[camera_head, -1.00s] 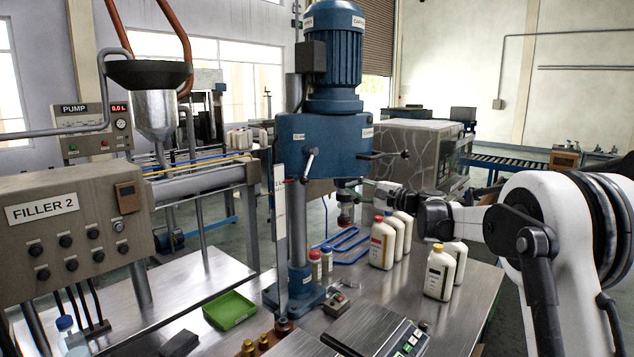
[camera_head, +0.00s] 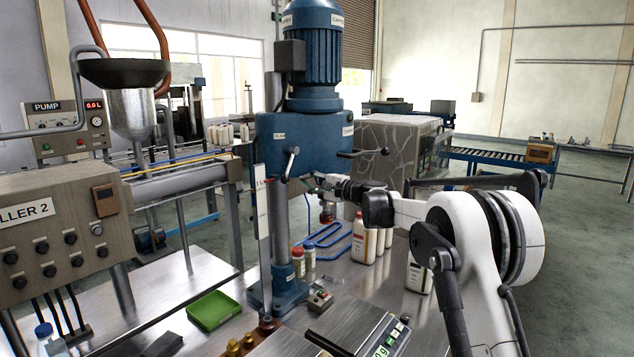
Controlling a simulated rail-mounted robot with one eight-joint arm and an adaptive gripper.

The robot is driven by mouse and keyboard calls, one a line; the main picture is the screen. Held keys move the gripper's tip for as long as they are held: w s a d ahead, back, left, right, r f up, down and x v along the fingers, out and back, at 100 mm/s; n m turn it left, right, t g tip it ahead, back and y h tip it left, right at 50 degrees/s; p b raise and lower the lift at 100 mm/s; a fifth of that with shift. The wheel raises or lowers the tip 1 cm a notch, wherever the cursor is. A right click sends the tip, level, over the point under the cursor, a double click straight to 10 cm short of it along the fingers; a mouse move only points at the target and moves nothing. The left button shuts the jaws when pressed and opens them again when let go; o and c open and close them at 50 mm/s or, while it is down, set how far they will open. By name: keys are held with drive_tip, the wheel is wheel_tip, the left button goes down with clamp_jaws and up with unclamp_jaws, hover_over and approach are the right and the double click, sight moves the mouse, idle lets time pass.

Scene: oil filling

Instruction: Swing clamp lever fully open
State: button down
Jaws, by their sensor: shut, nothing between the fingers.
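The blue capper (camera_head: 312,135) stands on a post on the steel bench. Its clamp lever (camera_head: 290,164), a short metal lever with a dark knob, sticks out of the front of the head, knob end up. A second black-knobbed handle (camera_head: 363,153) sticks out to the right of the head. My gripper (camera_head: 318,179) is at the end of my white arm, which reaches in from the right. Its fingers are shut and empty, just below the head and right of the clamp lever. From here I cannot tell whether they touch the lever.
Bottles (camera_head: 366,240) stand right of the capper, partly behind my arm. Two small bottles (camera_head: 304,259) stand by the post. A green tray (camera_head: 214,310), a scale (camera_head: 362,328) and a small control box (camera_head: 320,300) lie in front. FILLER 2 (camera_head: 55,230) stands at the left.

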sight(290, 165)
drive_tip(key=shift+s+a+r+p, duration=0.15)
drive_tip(key=shift+s+a+r, duration=0.05)
drive_tip(key=shift+s+a, duration=0.5)
drive_tip(key=shift+s+a+r+p, duration=0.15)
drive_tip(key=shift+s+a+r, duration=0.05)
drive_tip(key=shift+s+a, duration=0.45)
